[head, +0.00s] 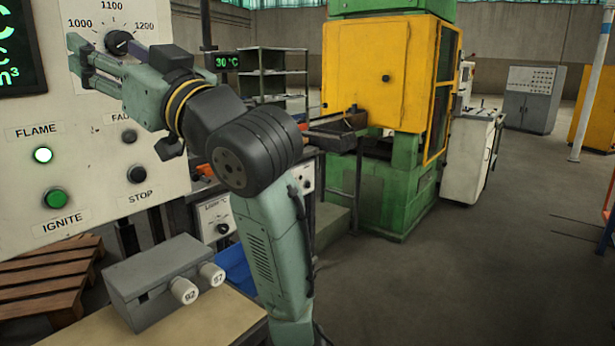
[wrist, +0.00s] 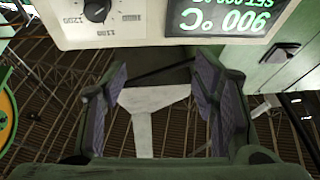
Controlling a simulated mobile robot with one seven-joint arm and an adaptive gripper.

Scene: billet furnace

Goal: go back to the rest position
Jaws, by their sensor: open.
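My gripper (head: 84,65) is raised at the upper left of the head view, in front of the pale control panel (head: 90,185). Its fingers point left, just below and beside the black setpoint knob (head: 119,42). In the wrist view my gripper (wrist: 165,105) has its two fingers spread with nothing between them. The knob (wrist: 97,10) also shows at the top of the wrist view, upside down, apart from the fingers. Beside it is the green display (wrist: 228,14) reading 900 °C.
The panel has a lit FLAME lamp (head: 43,155), a green IGNITE button (head: 55,198) and a black STOP button (head: 137,174). A grey box (head: 150,275) with two white knobs sits on a bench below. A yellow and green machine (head: 370,75) stands behind. Floor at right is clear.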

